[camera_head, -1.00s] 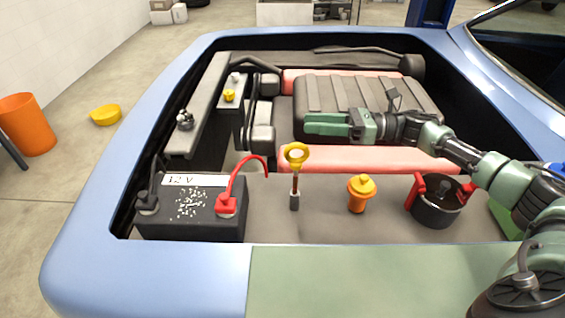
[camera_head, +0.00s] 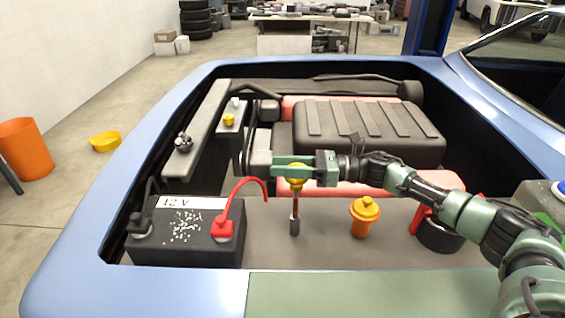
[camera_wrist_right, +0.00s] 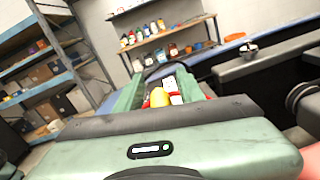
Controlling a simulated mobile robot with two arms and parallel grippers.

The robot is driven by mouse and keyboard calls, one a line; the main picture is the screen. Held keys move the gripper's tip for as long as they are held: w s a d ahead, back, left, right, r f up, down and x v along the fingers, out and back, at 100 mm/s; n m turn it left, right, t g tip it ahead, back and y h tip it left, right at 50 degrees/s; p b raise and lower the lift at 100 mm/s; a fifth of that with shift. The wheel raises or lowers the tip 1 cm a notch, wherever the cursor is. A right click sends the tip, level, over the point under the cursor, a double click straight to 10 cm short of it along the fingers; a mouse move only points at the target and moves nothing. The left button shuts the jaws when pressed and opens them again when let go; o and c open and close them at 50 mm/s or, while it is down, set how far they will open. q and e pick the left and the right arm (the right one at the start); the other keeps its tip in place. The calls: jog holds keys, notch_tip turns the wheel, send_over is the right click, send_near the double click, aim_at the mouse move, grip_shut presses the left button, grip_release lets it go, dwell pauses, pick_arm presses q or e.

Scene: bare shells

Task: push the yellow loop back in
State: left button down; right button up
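The yellow loop (camera_head: 296,184) tops a thin dipstick that stands upright in a dark tube (camera_head: 294,224), in the middle of the engine bay's front shelf. A length of stick shows between loop and tube. My right gripper (camera_head: 278,172) reaches in from the right at the loop's height, fingers pointing left, and covers the loop's upper part. I cannot tell whether it touches the loop. In the right wrist view the two green fingers (camera_wrist_right: 158,88) are apart; a yellow shape shows between them, with red and white behind. My left gripper is not in view.
A black 12 V battery (camera_head: 186,240) with a red cable (camera_head: 243,182) stands left of the dipstick. An orange-yellow cap (camera_head: 362,215) stands to its right. A dark pot with red handles (camera_head: 440,235) is partly behind my arm. The dark ribbed cover (camera_head: 370,130) lies behind.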

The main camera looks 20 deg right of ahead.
grip_shut()
jog(key=shift+w, duration=0.1)
jog(key=shift+a+f, duration=0.1)
jog(key=shift+f, duration=0.05)
dwell(1.3)
